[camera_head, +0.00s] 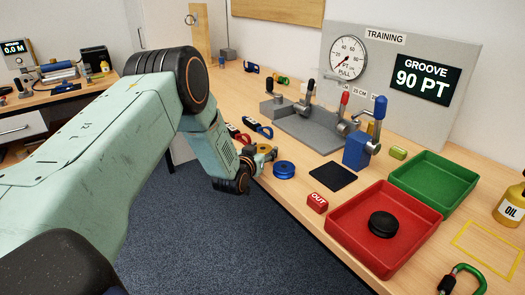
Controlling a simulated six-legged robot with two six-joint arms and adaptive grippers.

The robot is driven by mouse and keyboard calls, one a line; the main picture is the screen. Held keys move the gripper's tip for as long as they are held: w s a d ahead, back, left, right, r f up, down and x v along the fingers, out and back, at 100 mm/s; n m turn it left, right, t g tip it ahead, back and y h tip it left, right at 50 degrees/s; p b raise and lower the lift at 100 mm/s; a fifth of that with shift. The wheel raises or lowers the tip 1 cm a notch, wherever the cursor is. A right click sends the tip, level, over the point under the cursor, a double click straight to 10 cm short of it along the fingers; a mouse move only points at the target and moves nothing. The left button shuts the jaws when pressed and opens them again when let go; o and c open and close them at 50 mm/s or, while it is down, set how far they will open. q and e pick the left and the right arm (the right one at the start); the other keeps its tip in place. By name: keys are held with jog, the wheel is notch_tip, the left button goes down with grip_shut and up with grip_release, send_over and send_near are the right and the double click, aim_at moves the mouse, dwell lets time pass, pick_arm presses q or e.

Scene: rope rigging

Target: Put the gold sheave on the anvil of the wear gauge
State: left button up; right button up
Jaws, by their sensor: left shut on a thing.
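My left arm reaches in from the left, and its gripper (257,157) is at the table's front edge. It is shut on the gold sheave (264,149), which is small and partly hidden by the gripper. A blue block with a metal fitting (359,151) stands to the right, below the panel reading GROOVE 90 PT (422,80). It looks like the wear gauge, but I cannot make out its anvil clearly. The gold sheave is apart from this block. My right gripper is not in view.
A blue sheave (284,169) lies just right of my gripper, before a black mat (333,177). A red OUT block (317,202), a red tray (343,229) holding a black sheave (383,224), and a green tray (462,190) are further right. A grey lever fixture (305,124) stands behind.

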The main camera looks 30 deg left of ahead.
pick_arm(q)
jog(key=shift+f, duration=0.2)
jog(key=o, duration=1.2)
jog(key=shift+s+a+r, duration=0.1)
